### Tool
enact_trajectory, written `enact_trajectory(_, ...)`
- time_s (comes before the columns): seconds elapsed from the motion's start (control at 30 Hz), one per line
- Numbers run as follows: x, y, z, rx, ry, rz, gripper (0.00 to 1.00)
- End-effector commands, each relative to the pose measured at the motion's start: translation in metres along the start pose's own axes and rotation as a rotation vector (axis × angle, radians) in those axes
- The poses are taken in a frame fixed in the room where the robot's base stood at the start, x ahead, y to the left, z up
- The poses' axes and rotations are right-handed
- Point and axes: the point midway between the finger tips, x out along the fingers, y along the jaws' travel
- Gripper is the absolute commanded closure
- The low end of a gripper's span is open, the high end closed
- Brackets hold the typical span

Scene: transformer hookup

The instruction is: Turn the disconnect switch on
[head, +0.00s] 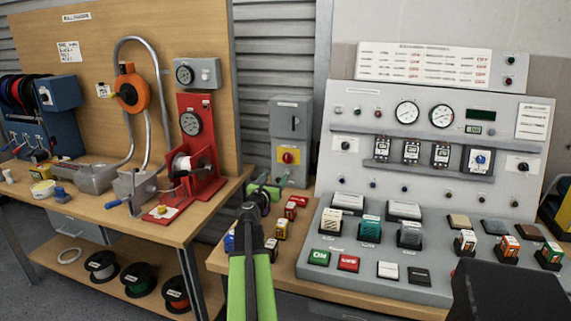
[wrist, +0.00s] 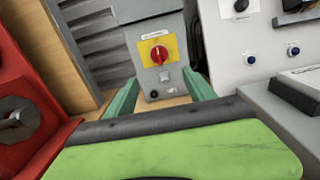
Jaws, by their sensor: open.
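The disconnect switch (head: 288,156) is a red rotary knob on a yellow plate, on the front of a grey box (head: 304,140) between the two benches. In the wrist view the knob (wrist: 159,54) is at upper centre, and its grip looks roughly upright. My gripper (head: 268,182) is just in front of and below the knob in the head view. Its two green fingers are apart in the wrist view (wrist: 160,90), one on each side below the knob. Nothing is between them, and they do not appear to touch the knob.
A red gauge stand (head: 205,120) is close on the left; a grey control panel (head: 350,170) is close on the right. Several small blocks (head: 283,228) lie on the right bench by my arm. A slot with a dark lever (head: 294,123) is above the knob.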

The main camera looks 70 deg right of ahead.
Motion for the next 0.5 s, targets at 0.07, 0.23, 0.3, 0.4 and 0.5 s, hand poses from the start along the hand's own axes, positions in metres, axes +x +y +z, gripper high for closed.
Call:
enact_trajectory(0.07, 0.023, 0.002, 0.0, 0.001, 0.0, -0.001, 0.37)
enact_trajectory(0.23, 0.067, 0.002, 0.0, 0.001, 0.0, -0.001, 0.37)
enact_trajectory(0.3, 0.085, 0.002, 0.0, 0.001, 0.0, -0.001, 0.37)
enact_trajectory(0.4, 0.109, 0.001, 0.0, 0.001, 0.0, -0.002, 0.37)
enact_trajectory(0.5, 0.13, 0.002, 0.0, 0.002, 0.0, 0.0, 0.37)
